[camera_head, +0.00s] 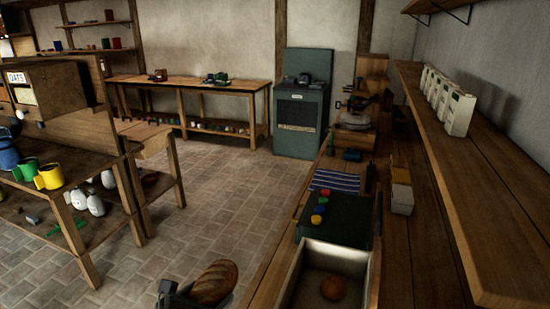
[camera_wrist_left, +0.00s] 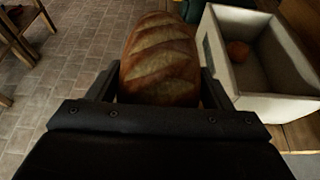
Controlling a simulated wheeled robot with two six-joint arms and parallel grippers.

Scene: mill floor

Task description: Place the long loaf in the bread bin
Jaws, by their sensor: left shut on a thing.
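The long loaf (camera_head: 214,283) is brown with pale slashes across its crust. My left gripper (camera_head: 188,294) is shut on it, at the bottom of the head view, left of the counter. In the left wrist view the loaf (camera_wrist_left: 160,60) sits between the two fingers of my left gripper (camera_wrist_left: 158,92). An open cream bin (camera_head: 348,260), which looks like the bread bin, stands on the counter to the right of the loaf. A round brown bun lies inside it (camera_head: 333,288). The bin also shows at the right in the left wrist view (camera_wrist_left: 222,70). My right gripper is not in view.
A dark green box (camera_head: 338,222) with coloured knobs stands right behind the bin. A striped cloth (camera_head: 336,181) lies farther back. A wooden shelf (camera_head: 460,180) with white cartons overhangs the right side.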

